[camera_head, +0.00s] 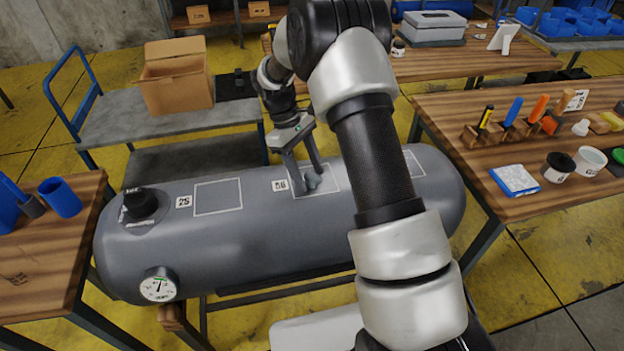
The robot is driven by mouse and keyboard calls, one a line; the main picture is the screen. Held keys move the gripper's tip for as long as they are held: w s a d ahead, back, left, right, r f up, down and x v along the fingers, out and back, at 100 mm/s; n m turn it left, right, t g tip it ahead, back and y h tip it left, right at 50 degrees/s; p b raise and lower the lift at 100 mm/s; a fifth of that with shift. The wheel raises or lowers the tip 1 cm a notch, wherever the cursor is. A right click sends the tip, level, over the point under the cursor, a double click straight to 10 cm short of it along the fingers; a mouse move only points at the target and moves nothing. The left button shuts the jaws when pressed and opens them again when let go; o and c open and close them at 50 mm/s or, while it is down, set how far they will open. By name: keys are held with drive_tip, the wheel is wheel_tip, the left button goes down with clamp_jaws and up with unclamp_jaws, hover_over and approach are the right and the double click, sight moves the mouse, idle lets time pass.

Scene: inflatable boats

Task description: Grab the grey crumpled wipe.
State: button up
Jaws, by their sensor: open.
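The grey crumpled wipe (312,182) lies on top of the grey inflatable tube (250,240), inside the outlined square beside the label 58. My gripper (308,190) points down at it from above, with its two fingers apart. One finger is left of the wipe and the other reaches down behind or to its right. The wipe appears between or very close to the fingertips; whether they touch it I cannot tell. My arm covers part of the tube to the right.
The tube carries a black valve (140,203) and a pressure gauge (158,285) at its left end. A cart with an open cardboard box (176,80) stands behind. A wooden bench at right holds tools in a rack (510,128), a blue-white pad (514,180) and small jars.

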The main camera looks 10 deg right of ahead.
drive_tip(key=c, duration=1.1)
